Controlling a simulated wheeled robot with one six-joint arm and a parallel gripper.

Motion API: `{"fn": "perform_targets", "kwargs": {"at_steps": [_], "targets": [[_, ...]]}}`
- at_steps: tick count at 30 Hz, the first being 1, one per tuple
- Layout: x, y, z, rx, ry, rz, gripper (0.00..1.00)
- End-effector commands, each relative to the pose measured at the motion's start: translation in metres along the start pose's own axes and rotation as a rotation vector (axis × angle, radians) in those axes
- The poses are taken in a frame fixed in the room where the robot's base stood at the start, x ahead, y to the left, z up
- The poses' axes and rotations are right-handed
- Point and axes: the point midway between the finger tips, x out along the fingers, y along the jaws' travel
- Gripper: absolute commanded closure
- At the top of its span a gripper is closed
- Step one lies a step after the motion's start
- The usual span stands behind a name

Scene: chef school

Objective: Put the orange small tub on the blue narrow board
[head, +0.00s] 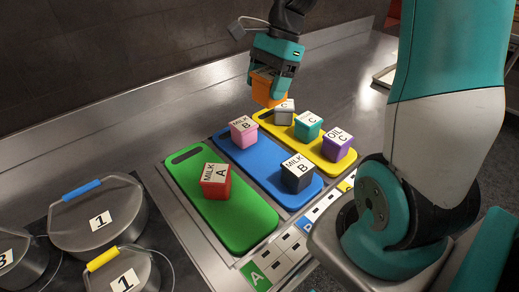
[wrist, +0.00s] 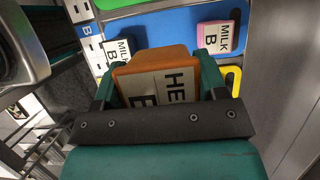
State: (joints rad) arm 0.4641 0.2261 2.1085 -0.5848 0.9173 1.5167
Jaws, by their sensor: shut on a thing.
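My gripper (head: 274,72) is shut on the orange small tub (head: 266,90) and holds it near the far end of the yellow board. In the wrist view the tub (wrist: 160,65) sits between the fingers of my gripper (wrist: 158,80), its label partly covered, with "HE" and "B" readable. The blue narrow board (head: 262,160) lies between the green and yellow boards. It bears a pink tub (head: 243,131) toward its far end and a black tub (head: 297,172) toward its near end, with bare blue between them. The blue board also shows in the wrist view (wrist: 170,28).
The yellow board (head: 271,122) carries grey (head: 284,112), teal (head: 307,124) and purple (head: 337,144) tubs. The green board (head: 240,222) carries a red tub (head: 216,181). Lidded pots (head: 98,212) stand at the left. A wall runs behind the counter.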

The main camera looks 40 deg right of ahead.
Motion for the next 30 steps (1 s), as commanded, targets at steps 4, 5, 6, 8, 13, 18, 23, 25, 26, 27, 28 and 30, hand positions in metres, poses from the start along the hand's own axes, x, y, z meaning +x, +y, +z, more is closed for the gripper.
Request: {"fn": "perform_targets", "kwargs": {"at_steps": [4,5,6,8,13,18,23,25,26,27,28,30], "targets": [[0.037,0.002,-0.016,0.007,-0.004,0.007,0.64],[0.045,0.002,-0.020,0.007,-0.003,0.006,0.64],[0.055,0.002,-0.024,0.008,-0.003,0.006,0.64],[0.070,0.003,-0.031,0.008,-0.004,0.007,0.64],[0.111,0.003,-0.049,0.008,-0.002,0.005,0.64],[0.134,0.002,-0.059,0.006,-0.001,0.001,0.64],[0.148,0.003,-0.064,0.007,0.000,0.002,0.64],[0.158,0.002,-0.068,0.006,-0.001,0.003,0.64],[0.162,0.002,-0.070,0.006,-0.001,0.003,0.64],[0.167,0.002,-0.071,0.006,-0.001,0.002,0.64],[0.170,0.002,-0.073,0.006,-0.001,0.002,0.64],[0.173,0.002,-0.074,0.005,0.000,0.000,0.64]]}}
